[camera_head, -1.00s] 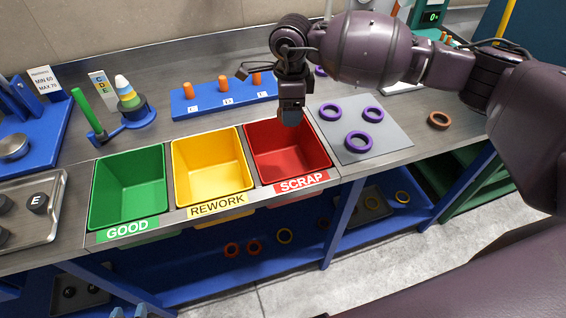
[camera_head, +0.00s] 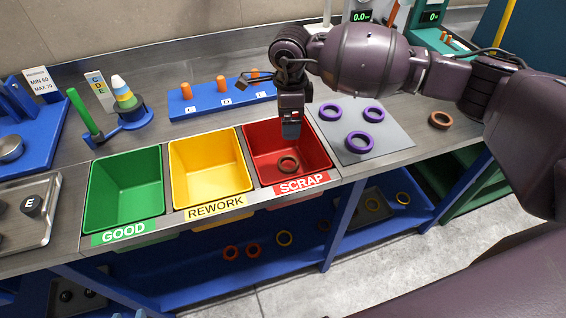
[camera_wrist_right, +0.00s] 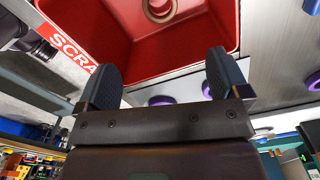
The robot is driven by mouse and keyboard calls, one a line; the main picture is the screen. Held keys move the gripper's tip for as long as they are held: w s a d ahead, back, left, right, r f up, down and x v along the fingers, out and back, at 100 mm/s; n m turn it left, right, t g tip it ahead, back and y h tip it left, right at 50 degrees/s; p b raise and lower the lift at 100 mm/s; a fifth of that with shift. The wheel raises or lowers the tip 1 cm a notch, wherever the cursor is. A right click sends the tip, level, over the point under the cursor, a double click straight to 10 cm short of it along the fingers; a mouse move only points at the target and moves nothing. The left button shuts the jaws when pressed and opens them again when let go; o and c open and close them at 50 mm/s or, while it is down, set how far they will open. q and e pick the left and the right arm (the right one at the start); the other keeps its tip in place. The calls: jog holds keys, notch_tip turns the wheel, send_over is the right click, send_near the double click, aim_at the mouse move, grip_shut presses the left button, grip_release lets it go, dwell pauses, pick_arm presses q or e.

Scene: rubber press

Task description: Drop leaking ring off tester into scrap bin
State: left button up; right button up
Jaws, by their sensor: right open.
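A dark brown ring (camera_head: 288,164) is in the red scrap bin (camera_head: 262,141), apart from my gripper. I cannot tell whether it touches the bin's floor. My right gripper (camera_head: 290,134) is over the bin's back right part, pointing down, open and empty. In the right wrist view its two fingers (camera_wrist_right: 162,64) stand wide apart, with the ring (camera_wrist_right: 160,10) beyond them at the top edge, partly cut off. Two small bluish tips, probably my left gripper (camera_head: 128,313), show at the bottom edge of the head view.
The yellow rework bin (camera_head: 208,169) and green good bin (camera_head: 126,193) stand left of the scrap bin. A grey mat (camera_head: 388,137) with purple rings lies to its right. A blue peg rack (camera_head: 222,101) stands behind. Another brown ring (camera_head: 440,120) lies further right.

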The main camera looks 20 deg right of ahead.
notch_tip(320, 180, up, 11)
dwell(0.6)
jog(key=shift+f, duration=0.1)
